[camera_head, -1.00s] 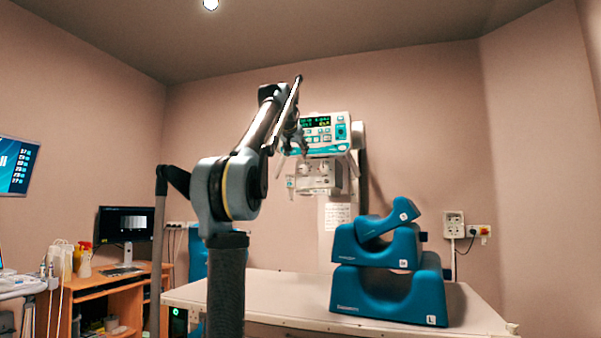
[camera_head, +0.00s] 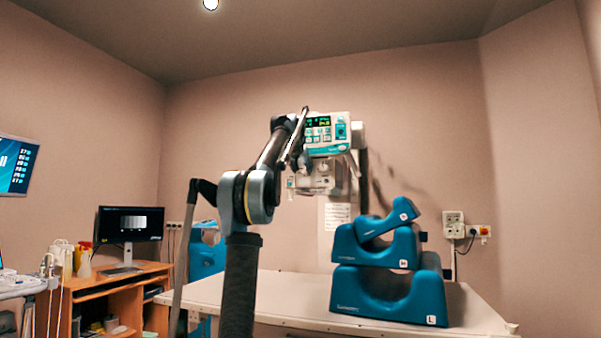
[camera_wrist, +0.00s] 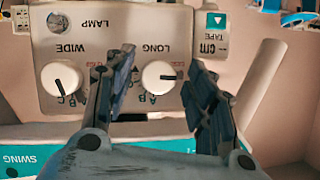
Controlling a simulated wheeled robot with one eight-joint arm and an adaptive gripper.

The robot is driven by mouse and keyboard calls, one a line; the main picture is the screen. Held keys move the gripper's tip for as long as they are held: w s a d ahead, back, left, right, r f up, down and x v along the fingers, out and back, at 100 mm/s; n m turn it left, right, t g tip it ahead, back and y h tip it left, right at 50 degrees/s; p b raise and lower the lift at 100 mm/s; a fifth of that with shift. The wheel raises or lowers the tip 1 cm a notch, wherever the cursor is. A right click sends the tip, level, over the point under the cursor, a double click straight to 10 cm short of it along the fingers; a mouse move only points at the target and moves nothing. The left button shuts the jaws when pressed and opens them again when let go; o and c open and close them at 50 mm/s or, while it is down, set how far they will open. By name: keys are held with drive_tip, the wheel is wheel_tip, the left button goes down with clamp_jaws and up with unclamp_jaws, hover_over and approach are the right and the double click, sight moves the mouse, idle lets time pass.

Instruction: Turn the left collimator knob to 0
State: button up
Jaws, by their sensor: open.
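The wrist view shows the collimator panel (camera_wrist: 115,30) upside down, with two white round knobs. The LONG knob (camera_wrist: 155,75), on the left when the panel is read upright, has a dark pointer mark toward picture right. The WIDE knob (camera_wrist: 64,72) stands at picture left, its mark pointing roughly down. My gripper (camera_wrist: 163,68) is open, its dark fingers on either side of the LONG knob; I cannot tell whether they touch it. Letters around the knobs are partly hidden by the fingers. In the head view the collimator (camera_head: 320,183) hangs below the display console, partly behind my arm.
The console (camera_head: 328,135) with a lit display sits above the collimator. Blue foam positioning blocks (camera_head: 388,295) are stacked on the white table (camera_head: 290,312). A desk (camera_head: 125,285) with a monitor (camera_head: 130,222) stands at left. A TAPE label (camera_wrist: 215,22) marks the panel's edge.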

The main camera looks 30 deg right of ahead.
drive_tip(key=c, duration=1.1)
drive_tip(key=shift+o, duration=0.2)
drive_tip(key=shift+w, duration=0.1)
drive_tip(key=o, duration=1.1)
drive_tip(key=shift+n, duration=0.3)
drive_tip(key=shift+c, duration=0.2)
drive_tip(key=v, duration=1.2)
drive_tip(key=shift+w+a, duration=0.15)
drive_tip(key=shift+w, duration=0.1)
